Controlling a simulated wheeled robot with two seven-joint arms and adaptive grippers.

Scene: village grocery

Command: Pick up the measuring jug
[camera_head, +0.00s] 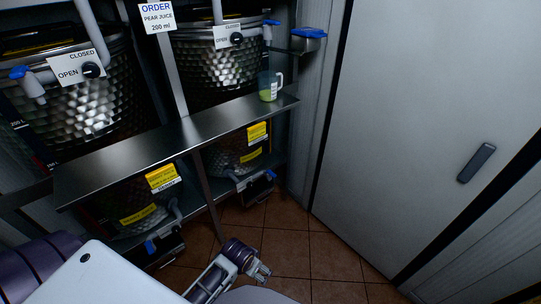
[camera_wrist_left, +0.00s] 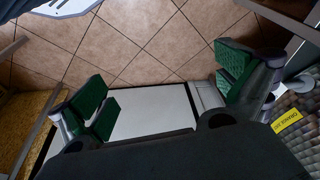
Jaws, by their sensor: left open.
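The measuring jug (camera_head: 264,88) stands upright near the right end of the metal shelf in the head view. It is clear, with a pale handle on its right side and yellow-green liquid low inside. My left gripper (camera_head: 262,271) is low in the head view, over the floor, well below and in front of the jug. In the left wrist view, my left gripper (camera_wrist_left: 165,90) is open, its green pads wide apart with nothing between them. The jug does not show in the left wrist view. My right gripper is not in view.
The metal shelf (camera_head: 137,151) runs in front of dimpled steel tanks (camera_head: 98,112) with taps and open/closed signs. An order card (camera_head: 158,17) reads pear juice, 200 ml. A white door (camera_head: 420,120) stands right; tiled floor (camera_head: 300,235) is clear.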

